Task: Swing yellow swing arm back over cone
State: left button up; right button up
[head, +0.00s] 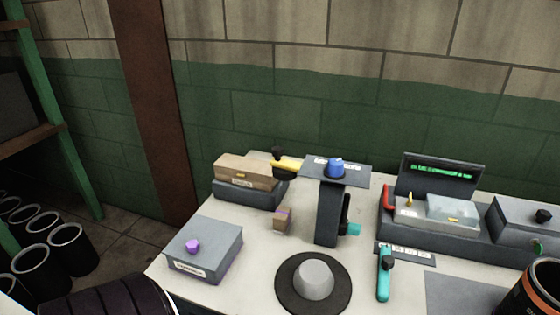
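The yellow swing arm (287,163) shows at the back of the table, between the wooden box and the grey post. It has a dark knob or pivot at its left end, and its right end stops close to the post's top plate. The cone (314,279) is grey and blunt-topped. It stands upright on a round black base (284,296) at the front middle of the table. The yellow arm is well behind the cone and not over it. Neither of my grippers is in view.
A grey post (328,215) with a blue knob (335,167) on its plate stands behind the cone. A grey box (203,250) is at left, a teal lever (384,275) at right. A machine with a green-lit display (440,173) fills the back right. A dark cylinder (540,290) is front right.

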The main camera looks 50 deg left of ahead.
aim_at(284, 169)
jog(key=u, duration=1.35)
